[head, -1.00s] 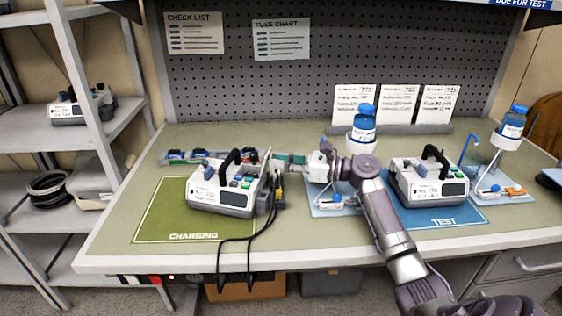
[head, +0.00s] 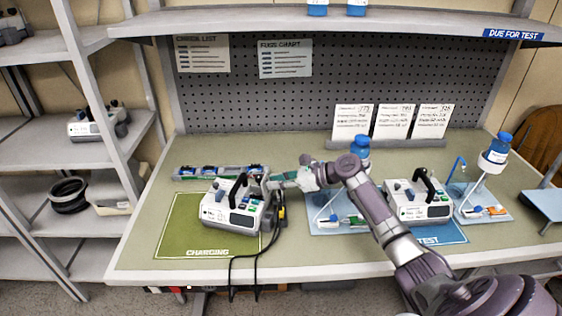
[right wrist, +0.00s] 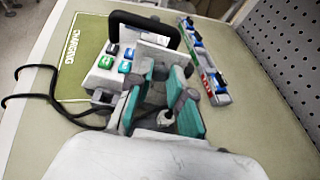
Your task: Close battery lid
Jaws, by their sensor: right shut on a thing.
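The infusion pump (head: 230,220) with a black handle stands on the green charging mat (head: 178,238); it also shows in the right wrist view (right wrist: 105,75). My right gripper (head: 268,183) is at the pump's right rear side. In the right wrist view its teal fingers (right wrist: 160,88) are close together at the pump's side, shut on a small part, apparently the battery lid. The fingers hide most of that part, so its exact angle is unclear. A pale panel (right wrist: 157,52) shows beyond the fingers, below the handle. My left gripper is not in view.
Black cables (head: 256,262) hang from the pump's right side over the table edge. A tray with several blue items (head: 215,172) lies behind the pump. A second pump (head: 418,205) stands on the blue test mat (head: 440,234), beside bottle stands.

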